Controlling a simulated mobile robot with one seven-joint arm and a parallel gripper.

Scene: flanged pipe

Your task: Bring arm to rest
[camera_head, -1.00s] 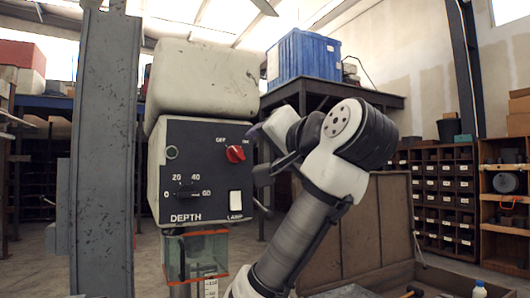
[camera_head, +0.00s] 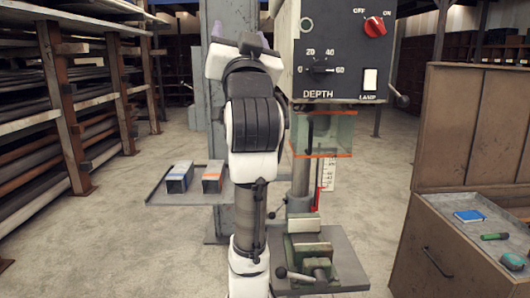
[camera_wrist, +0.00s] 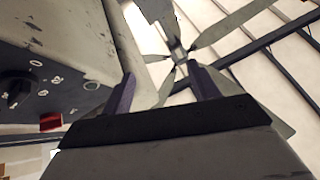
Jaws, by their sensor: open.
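My gripper (camera_head: 245,42) is raised at the top of my upright arm in the head view, just left of the drill press head (camera_head: 340,45). In the wrist view my gripper (camera_wrist: 163,90) points up toward the roof. Its two dark purple fingers are apart with nothing between them. The grey side of the drill press head (camera_wrist: 60,35) fills the left of the wrist view. In the head view my arm hides part of the grey column behind it.
The drill press has a red knob (camera_head: 375,27), a clear guard (camera_head: 322,135) and a vise (camera_head: 310,258) below. Racks (camera_head: 70,110) line the left; floor between is clear.

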